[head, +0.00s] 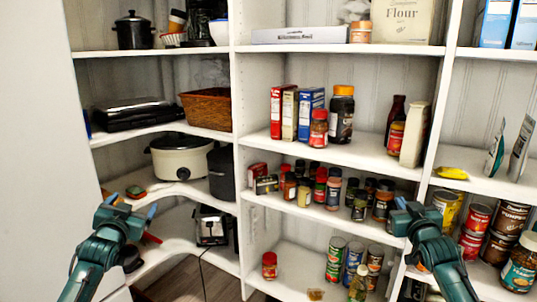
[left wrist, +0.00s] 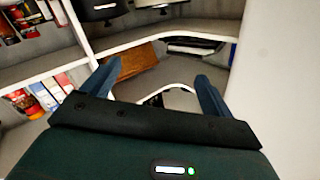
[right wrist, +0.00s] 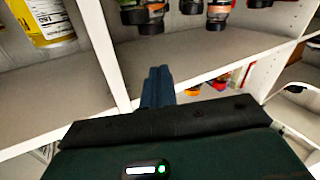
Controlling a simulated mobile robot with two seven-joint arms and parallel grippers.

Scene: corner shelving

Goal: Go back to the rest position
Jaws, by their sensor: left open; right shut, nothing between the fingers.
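My left gripper (head: 127,207) is at the lower left of the head view, in front of the left corner shelves. Its two blue fingers are spread apart and empty, as the left wrist view (left wrist: 158,78) shows. My right gripper (head: 408,206) is at the lower right of the head view, in front of the shelves with jars and cans. In the right wrist view (right wrist: 158,82) its fingers are together with nothing between them. Both arms come up from the bottom of the head view, and neither gripper holds anything.
White corner shelving (head: 340,155) fills the view. It holds a slow cooker (head: 181,157), a wicker basket (head: 207,108), a toaster (head: 211,227), spice jars (head: 333,192) and cans (head: 478,217). A jar (head: 269,265) stands low in the middle. A white wall (head: 40,150) is at the left.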

